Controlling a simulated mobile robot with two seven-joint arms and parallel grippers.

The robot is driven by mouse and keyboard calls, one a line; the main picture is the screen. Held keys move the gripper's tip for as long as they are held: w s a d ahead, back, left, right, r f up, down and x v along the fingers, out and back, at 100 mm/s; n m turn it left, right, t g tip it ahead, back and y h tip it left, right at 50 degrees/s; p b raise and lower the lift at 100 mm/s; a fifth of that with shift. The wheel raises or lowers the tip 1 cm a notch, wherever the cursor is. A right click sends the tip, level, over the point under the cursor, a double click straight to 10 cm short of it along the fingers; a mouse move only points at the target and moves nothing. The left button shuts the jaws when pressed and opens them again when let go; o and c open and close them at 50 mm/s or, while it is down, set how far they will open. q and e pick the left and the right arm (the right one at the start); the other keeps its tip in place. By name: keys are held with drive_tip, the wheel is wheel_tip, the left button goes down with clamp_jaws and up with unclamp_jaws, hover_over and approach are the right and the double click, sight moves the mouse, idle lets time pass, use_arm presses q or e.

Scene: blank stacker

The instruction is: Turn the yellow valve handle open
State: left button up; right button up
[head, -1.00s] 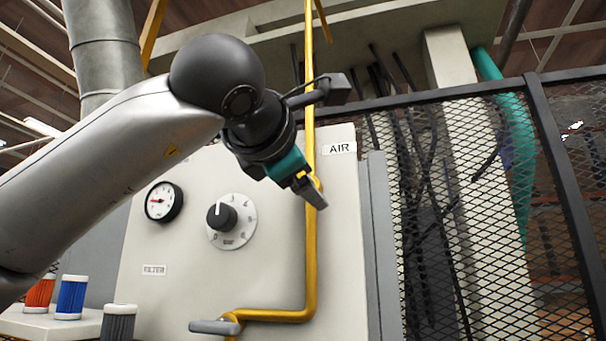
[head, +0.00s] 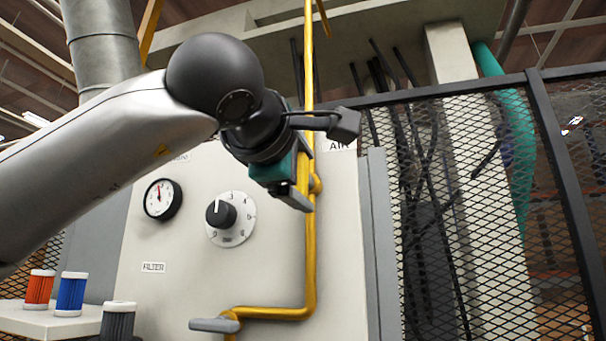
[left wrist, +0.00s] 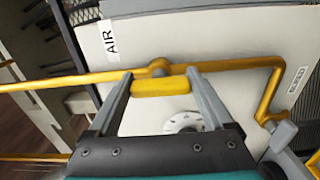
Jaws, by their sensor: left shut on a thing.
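The yellow valve handle (left wrist: 160,87) lies between the two grey fingers of my left gripper (left wrist: 160,84) in the left wrist view. The handle runs in line with the yellow pipe (left wrist: 225,64) behind it. In the head view, my left gripper (head: 302,190) is at the vertical yellow pipe (head: 310,245), in front of the panel (head: 270,275). It is shut on the handle, which is mostly hidden there by the gripper. The round valve body (head: 317,184) shows just right of the gripper. My right gripper is not in view.
A pressure gauge (head: 162,199) and a black knob (head: 222,215) sit on the panel. A grey lever (head: 214,325) is at the pipe's lower bend. Orange (head: 40,287), blue (head: 71,294) and grey (head: 118,320) filters stand lower left. A mesh fence (head: 470,220) stands right.

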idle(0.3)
use_arm(q)
drive_tip(key=o, duration=1.1)
drive_tip(key=shift+o, duration=0.2)
drive_tip(key=shift+s, duration=0.15)
drive_tip(key=shift+s+a, duration=0.1)
drive_tip(key=shift+s, duration=0.15)
drive_tip(key=b+v, duration=0.4)
drive_tip(key=v, duration=1)
drive_tip(key=shift+s+b, duration=0.3)
drive_tip(key=shift+a, duration=0.1)
